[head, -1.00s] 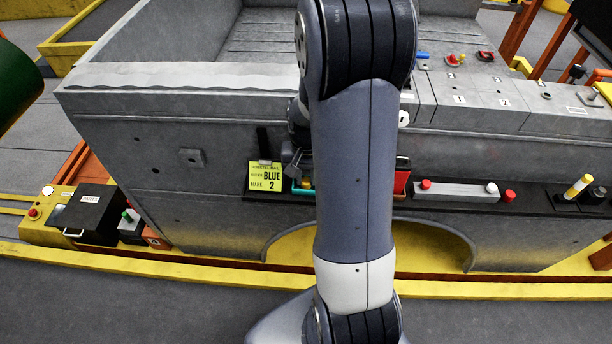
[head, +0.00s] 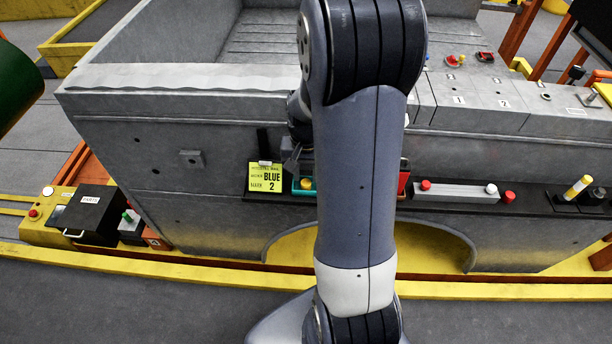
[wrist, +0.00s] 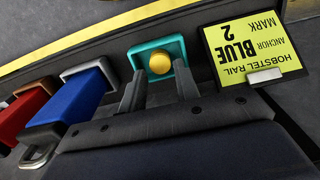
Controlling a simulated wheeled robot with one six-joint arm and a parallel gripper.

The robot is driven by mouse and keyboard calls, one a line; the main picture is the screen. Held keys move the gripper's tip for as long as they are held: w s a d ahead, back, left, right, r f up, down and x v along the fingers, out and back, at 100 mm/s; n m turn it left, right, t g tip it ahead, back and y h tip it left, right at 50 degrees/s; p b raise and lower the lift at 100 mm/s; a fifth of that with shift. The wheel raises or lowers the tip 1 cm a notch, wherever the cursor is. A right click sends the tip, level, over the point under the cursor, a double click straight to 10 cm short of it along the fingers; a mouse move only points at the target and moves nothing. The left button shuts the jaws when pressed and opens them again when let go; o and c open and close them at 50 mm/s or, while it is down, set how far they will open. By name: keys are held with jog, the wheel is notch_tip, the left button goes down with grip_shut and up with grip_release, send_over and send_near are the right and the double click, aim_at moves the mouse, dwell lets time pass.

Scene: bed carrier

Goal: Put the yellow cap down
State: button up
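The yellow cap (wrist: 160,62) sits in the teal tray (wrist: 137,52) on the dark ledge. The cap (head: 306,183) and the teal tray (head: 298,192) also show in the head view, partly hidden behind my arm. My gripper (wrist: 158,80) is open. Its two fingers stand apart, one on each side of the cap's line, with gaps between them and the cap. In the head view my gripper (head: 292,158) is small and dark, just above the tray, partly hidden by my arm.
A yellow sign reading BLUE 2 (head: 265,177) stands left of the tray. In the wrist view, a blue block (wrist: 78,103) and a red block (wrist: 22,115) lie left of the tray. A grey bar with coloured knobs (head: 458,193) is farther right on the ledge.

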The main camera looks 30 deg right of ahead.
aim_at(306, 183)
notch_tip(306, 183, up, 10)
dwell(0.3)
jog(key=shift+f, duration=0.2)
dwell(0.4)
